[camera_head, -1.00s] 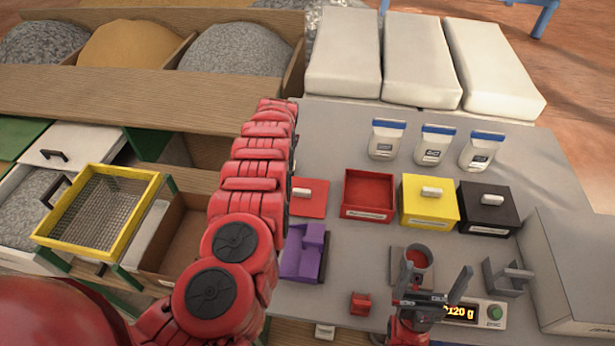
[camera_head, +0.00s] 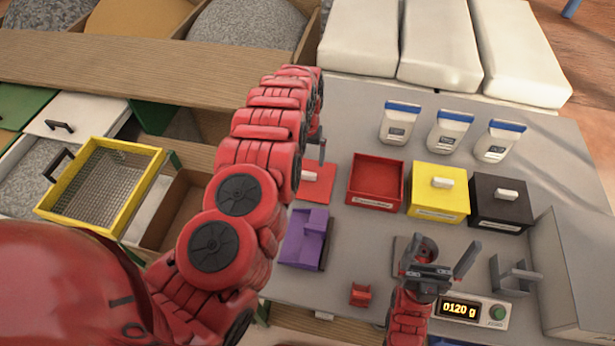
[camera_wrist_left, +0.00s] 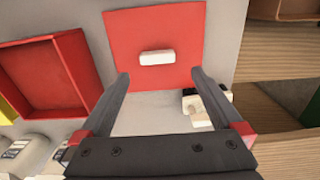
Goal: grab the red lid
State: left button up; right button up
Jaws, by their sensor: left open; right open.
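The red lid (camera_head: 317,188) lies flat on the grey table, a square plate with a white handle (camera_head: 309,175), left of the open red box (camera_head: 375,182). My left gripper (camera_head: 316,149) is over the lid's far side, partly hidden by its own arm. In the left wrist view the red lid (camera_wrist_left: 130,30) and its white handle (camera_wrist_left: 156,57) show whole. My left gripper (camera_wrist_left: 159,76) is open there, its fingers on either side of the handle's line and nothing between them. My right gripper (camera_head: 440,256) is open and empty near the scale.
A yellow box (camera_head: 438,203) and a black box (camera_head: 501,215), both lidded, stand right of the red box. A purple block (camera_head: 305,240) and a small red piece (camera_head: 361,294) lie nearer. A scale (camera_head: 470,311) reads 0120 g. White bags stand behind.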

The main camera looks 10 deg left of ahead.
aim_at(307, 173)
pick_arm(q)
jog(key=shift+f, duration=0.75)
jog(key=shift+w+f, duration=0.1)
jog(key=shift+f, duration=0.3)
jog(key=shift+s+f+p, duration=0.2)
jog(key=shift+f+p, duration=0.55)
jog(key=shift+p, duration=0.05)
jog(key=shift+d+f+b, duration=0.2)
jog(key=shift+f+b, duration=0.55)
jog(key=shift+f, duration=1.15)
jog(key=shift+r, duration=0.1)
jog(key=shift+c, duration=0.4)
jog(key=c, duration=1.3)
jog(key=shift+r, duration=0.1)
